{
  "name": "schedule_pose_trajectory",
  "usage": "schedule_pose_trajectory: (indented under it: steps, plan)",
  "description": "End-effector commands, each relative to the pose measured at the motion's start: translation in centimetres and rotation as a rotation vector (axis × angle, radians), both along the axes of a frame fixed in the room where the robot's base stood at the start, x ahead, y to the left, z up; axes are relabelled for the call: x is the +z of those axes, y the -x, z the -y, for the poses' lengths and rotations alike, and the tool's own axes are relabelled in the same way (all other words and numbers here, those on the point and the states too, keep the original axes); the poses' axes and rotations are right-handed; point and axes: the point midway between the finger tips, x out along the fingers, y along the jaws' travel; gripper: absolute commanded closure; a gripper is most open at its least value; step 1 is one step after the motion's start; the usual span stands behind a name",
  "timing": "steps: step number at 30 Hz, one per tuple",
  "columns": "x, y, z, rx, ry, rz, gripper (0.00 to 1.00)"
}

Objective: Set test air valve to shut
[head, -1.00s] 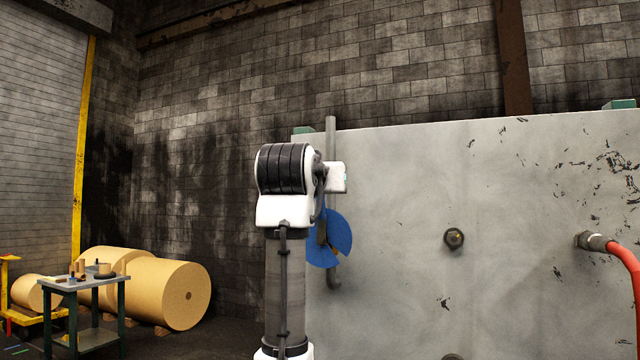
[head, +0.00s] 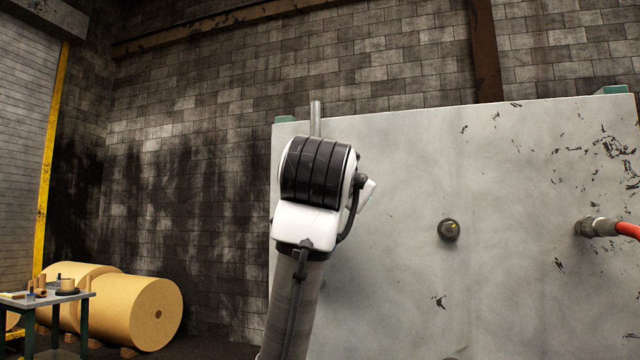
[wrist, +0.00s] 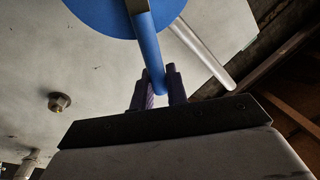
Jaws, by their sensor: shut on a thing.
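The test air valve shows in the wrist view as a blue disc (wrist: 98,14) with a blue lever (wrist: 149,50) running down from it. My gripper (wrist: 160,88) is shut on the lever near its lower end, with one dark purple finger on each side. In the head view my arm hides the valve and the gripper. Only the top of the grey pipe (head: 316,118) shows there above my arm, and a length of pipe (wrist: 205,56) shows beside the lever in the wrist view.
A large grey panel (head: 400,200) stands behind my arm, with a hex fitting (head: 449,230) and a red hose (head: 628,231) at the right. Kraft paper rolls (head: 145,312) and a small work table (head: 45,297) stand at the far left.

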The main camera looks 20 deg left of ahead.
Motion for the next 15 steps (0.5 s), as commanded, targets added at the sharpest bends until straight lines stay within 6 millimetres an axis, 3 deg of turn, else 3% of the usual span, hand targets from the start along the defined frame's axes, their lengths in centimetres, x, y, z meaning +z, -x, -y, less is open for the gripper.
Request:
schedule_pose_trajectory:
  steps: [15]
  plan:
    - [-4.1,0.1,3.1,0.002,-0.492,0.016,1.00]
